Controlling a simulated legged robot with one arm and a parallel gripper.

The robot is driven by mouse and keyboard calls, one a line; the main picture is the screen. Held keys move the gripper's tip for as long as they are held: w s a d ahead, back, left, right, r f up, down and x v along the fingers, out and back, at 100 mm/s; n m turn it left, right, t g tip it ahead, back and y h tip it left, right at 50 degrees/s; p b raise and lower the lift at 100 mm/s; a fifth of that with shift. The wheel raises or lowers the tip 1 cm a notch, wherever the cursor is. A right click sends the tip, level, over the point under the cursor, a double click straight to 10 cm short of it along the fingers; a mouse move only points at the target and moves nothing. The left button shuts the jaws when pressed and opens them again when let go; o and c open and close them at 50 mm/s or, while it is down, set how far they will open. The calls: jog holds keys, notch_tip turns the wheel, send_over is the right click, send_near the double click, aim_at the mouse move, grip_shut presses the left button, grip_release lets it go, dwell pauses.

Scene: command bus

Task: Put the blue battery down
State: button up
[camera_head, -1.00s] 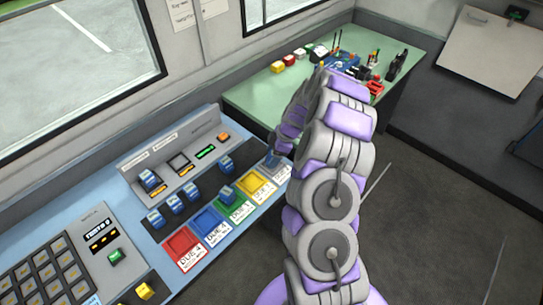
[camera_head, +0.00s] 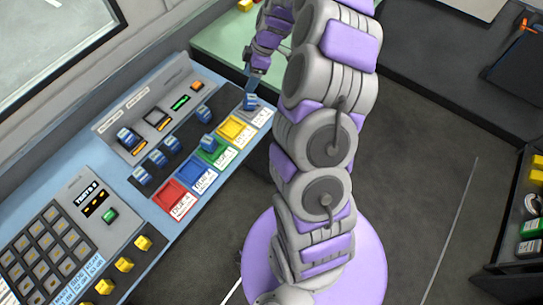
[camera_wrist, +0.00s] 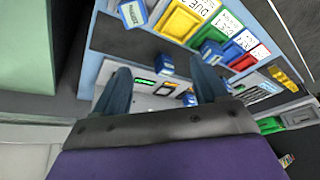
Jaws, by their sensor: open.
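My gripper (camera_head: 249,82) is open and empty above the far right end of the console. Its two fingers spread apart in the wrist view (camera_wrist: 163,88). A blue battery (camera_head: 250,101) stands on the end pad beside the yellow tray (camera_head: 235,130), just below the gripper in the head view. It also shows in the wrist view (camera_wrist: 132,14), beyond the fingers and apart from them. Several more blue batteries (camera_head: 174,144) stand in the black strip behind the trays.
Blue (camera_head: 198,182) and red (camera_head: 173,197) trays lie to the left along the console edge. A keypad (camera_head: 48,245) and yellow buttons (camera_head: 124,264) are at the front left. A green table (camera_head: 222,42) adjoins the console's far end. Dark floor is clear to the right.

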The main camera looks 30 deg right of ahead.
jog(key=s+a+r+m+g+h, duration=0.15)
jog(key=s+a+r+m, duration=0.25)
jog(key=s+a+r, duration=1)
jog(key=s+a+m+g+h, duration=0.2)
jog(key=s+m, duration=0.6)
jog(key=s, duration=1.5)
jog(key=shift+a+f+h, duration=0.3)
jog(key=shift+a+h, duration=0.1)
jog(key=shift+h, duration=0.05)
